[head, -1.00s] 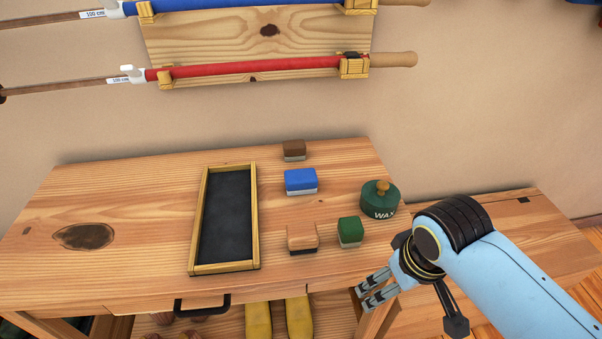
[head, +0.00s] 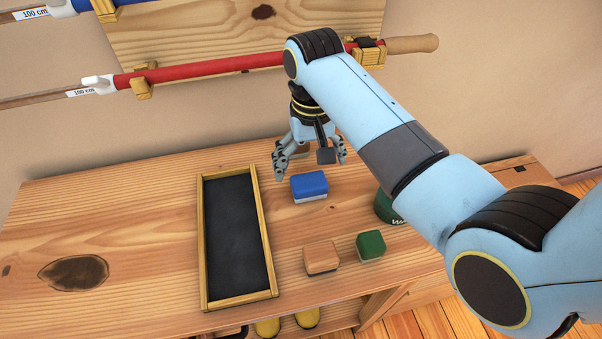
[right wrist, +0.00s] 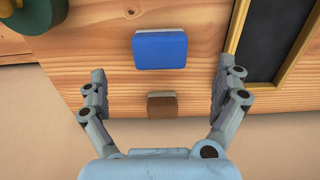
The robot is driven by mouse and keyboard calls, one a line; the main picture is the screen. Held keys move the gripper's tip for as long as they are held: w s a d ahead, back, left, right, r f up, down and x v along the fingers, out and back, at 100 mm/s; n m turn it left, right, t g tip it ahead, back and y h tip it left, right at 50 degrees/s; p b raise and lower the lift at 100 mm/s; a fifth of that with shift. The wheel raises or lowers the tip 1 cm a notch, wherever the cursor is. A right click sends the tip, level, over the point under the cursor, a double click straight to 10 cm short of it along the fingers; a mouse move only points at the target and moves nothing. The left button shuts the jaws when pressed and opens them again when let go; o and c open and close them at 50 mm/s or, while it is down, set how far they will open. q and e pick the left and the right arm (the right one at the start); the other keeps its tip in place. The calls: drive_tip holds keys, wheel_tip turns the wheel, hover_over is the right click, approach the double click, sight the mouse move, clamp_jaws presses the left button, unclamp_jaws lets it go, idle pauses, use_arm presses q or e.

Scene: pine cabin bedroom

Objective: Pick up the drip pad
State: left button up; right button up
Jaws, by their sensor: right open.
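I cannot tell for sure which thing is the drip pad; no label shows. My right gripper (head: 310,160) is open above the back of the bench, with a small brown block with a pale base (right wrist: 162,105) between its spread fingers in the right wrist view, not gripped. In the head view the gripper mostly hides this block. A blue block (head: 309,184) with a pale base lies just in front of it. A tan block (head: 321,257) and a green block (head: 371,244) lie nearer the front. A dark panel in a wooden frame (head: 204,242) lies to their left. My left gripper is out of view.
The wooden bench (head: 120,230) is bare on its left side. A green wax tin (head: 387,208) is partly hidden behind my right arm. A red pole (head: 200,69) hangs on a wall rack behind the bench, close to my right arm in the picture.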

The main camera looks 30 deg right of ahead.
sight(309, 180)
wheel_tip(309, 180, down, 3)
drive_tip(key=shift+s+f, duration=0.1)
drive_tip(key=shift+s, duration=0.05)
drive_tip(key=f, duration=0.3)
drive_tip(key=shift+w+f, duration=0.2)
drive_tip(key=shift+w, duration=0.15)
drive_tip(key=shift+s, duration=0.1)
drive_tip(key=shift+d, duration=0.1)
drive_tip(key=c, duration=1.3)
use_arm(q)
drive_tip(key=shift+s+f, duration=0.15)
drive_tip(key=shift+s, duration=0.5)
